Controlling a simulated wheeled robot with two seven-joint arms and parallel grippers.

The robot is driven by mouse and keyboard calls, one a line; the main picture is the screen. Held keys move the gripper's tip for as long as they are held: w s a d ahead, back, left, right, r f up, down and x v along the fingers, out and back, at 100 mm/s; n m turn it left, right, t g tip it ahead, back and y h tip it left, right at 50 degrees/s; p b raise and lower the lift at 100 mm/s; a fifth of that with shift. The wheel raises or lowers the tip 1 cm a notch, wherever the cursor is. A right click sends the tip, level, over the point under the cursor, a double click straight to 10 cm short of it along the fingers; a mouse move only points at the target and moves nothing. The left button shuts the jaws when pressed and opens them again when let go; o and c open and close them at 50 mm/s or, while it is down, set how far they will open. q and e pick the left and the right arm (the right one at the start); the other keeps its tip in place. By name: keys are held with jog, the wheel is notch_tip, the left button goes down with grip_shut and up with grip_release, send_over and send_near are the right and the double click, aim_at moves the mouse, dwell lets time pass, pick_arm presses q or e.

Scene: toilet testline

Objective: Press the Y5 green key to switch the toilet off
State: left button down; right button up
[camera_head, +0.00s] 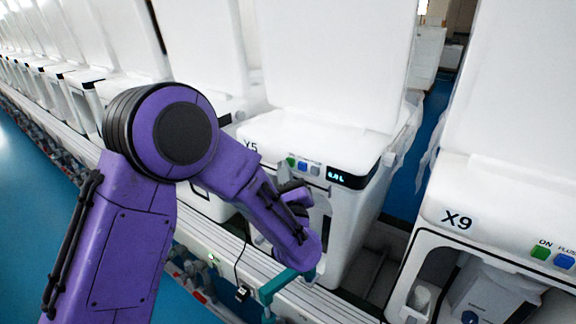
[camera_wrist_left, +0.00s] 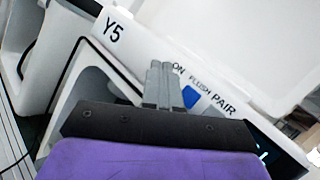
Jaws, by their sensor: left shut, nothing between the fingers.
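The Y5 toilet (camera_head: 330,145) stands in the middle of the head view, its Y5 label (camera_wrist_left: 112,31) clear in the left wrist view. Its green key (camera_head: 291,162) is at the left of the key row, beside a blue key (camera_head: 303,165) and a grey key (camera_head: 315,170). My left gripper (camera_wrist_left: 161,68) is shut and empty, its fingertips by the ON label. They hide the green key in the wrist view, where the blue key (camera_wrist_left: 190,96) shows just right of them. Whether they touch the panel cannot be told. My right gripper is not in view.
A lit display (camera_head: 346,177) sits right of the keys. The X9 toilet (camera_head: 500,200) stands at the right, past a gap with blue floor. More white toilets line up at the left. A pale rail (camera_head: 225,245) runs in front of the row.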

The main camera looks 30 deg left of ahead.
pick_arm(q)
jog(key=shift+w, duration=0.3)
dwell(0.5)
jog(key=shift+s, duration=0.1)
jog(key=shift+s+b, duration=0.35)
jog(key=shift+s, duration=0.3)
jog(key=s, duration=0.6)
jog(key=shift+a+b, duration=0.3)
